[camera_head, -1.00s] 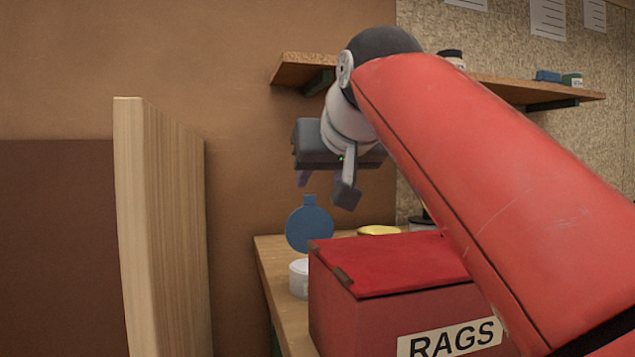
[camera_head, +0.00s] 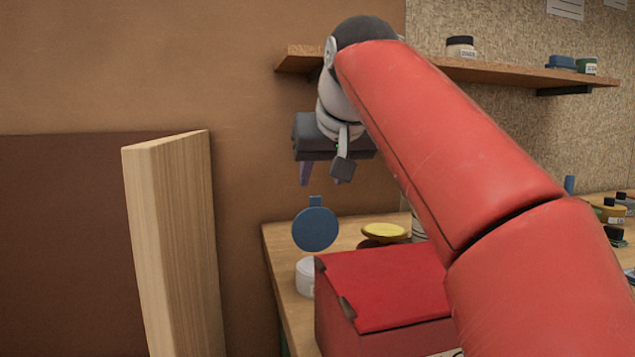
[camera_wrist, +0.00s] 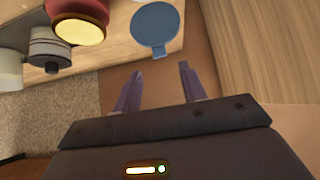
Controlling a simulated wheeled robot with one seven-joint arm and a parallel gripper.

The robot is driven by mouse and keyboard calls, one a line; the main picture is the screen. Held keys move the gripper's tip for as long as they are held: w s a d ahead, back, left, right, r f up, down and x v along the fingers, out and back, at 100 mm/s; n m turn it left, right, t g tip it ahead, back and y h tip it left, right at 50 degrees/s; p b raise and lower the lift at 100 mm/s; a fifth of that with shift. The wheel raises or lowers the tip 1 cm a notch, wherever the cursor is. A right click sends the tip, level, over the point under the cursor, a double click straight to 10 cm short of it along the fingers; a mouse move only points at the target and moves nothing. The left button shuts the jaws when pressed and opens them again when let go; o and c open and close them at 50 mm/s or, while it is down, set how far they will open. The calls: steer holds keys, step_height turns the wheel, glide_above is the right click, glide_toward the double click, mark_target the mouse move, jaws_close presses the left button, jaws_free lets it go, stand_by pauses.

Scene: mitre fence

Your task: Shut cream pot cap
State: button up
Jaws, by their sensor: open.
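The cream pot (camera_head: 305,277) is a small white jar on the bench, partly hidden by the red box. Its round blue cap (camera_head: 315,229) with a small tab stands up open above it. The cap also shows in the wrist view (camera_wrist: 155,25), at the top, where it hides most of the pot. My gripper (camera_head: 321,182) is open and empty, above the cap and apart from it. In the wrist view its two purple fingers (camera_wrist: 157,78) point toward the cap with a gap between them.
A red box (camera_head: 385,285) stands right beside the pot. A yellow-topped jar (camera_head: 384,231) is behind it. An upright wooden board (camera_head: 175,245) stands to the left. A shelf (camera_head: 500,72) with jars runs along the wall behind my arm.

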mark_target(316, 197)
steer(key=x, duration=0.6)
steer(key=shift+b, duration=0.4)
jaws_close()
